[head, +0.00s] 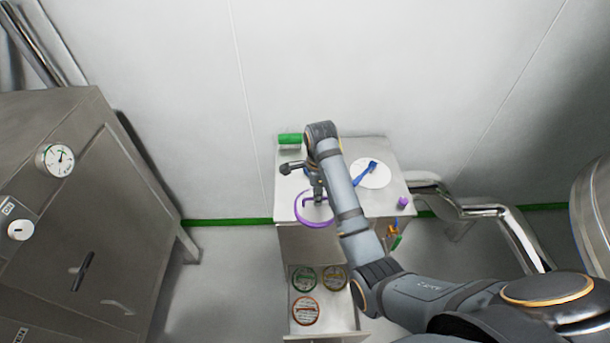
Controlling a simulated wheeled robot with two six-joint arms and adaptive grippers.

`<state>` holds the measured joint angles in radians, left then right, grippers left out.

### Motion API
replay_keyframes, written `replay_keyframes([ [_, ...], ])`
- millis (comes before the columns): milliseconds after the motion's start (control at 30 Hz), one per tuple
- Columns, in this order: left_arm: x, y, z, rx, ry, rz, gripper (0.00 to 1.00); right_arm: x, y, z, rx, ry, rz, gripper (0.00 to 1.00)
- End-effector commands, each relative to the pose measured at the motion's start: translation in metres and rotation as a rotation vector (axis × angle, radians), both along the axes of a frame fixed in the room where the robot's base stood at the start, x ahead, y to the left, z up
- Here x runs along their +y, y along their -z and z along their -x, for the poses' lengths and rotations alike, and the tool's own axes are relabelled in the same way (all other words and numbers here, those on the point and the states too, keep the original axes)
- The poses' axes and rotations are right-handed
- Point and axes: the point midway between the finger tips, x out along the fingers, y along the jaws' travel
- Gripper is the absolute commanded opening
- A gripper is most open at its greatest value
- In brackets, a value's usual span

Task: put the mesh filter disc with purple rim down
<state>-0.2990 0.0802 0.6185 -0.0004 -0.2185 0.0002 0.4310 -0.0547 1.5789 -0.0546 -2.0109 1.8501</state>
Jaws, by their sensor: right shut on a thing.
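The mesh filter disc with purple rim (299,214) shows at the left front of the small cabinet's pale top (385,205). My right gripper (317,198) points down at the disc and is shut on it. The arm and gripper hide the disc's right side. I cannot tell whether the disc touches the top or hangs just above it. My left gripper is not in view.
A white round disc with a blue brush-like tool (366,173), a green-topped block (290,140) and a small purple item (403,202) are on the top. Below, an open drawer (325,325) holds several round tins. A steel cabinet (90,200) stands left, pipes right.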

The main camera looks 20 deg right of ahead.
Motion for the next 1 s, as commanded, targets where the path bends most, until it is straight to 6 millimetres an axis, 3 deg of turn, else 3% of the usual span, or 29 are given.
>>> replay_keyframes([
  [300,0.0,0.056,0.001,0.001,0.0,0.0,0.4,-0.005,0.028,-0.04,-0.004,0.001,0.001,0.0],
  [733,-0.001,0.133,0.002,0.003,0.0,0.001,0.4,-0.01,0.051,-0.091,-0.003,0.001,0.0,0.0],
  [1000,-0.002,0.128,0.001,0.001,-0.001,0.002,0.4,-0.013,0.079,-0.12,0.001,0.001,0.001,0.0],
])
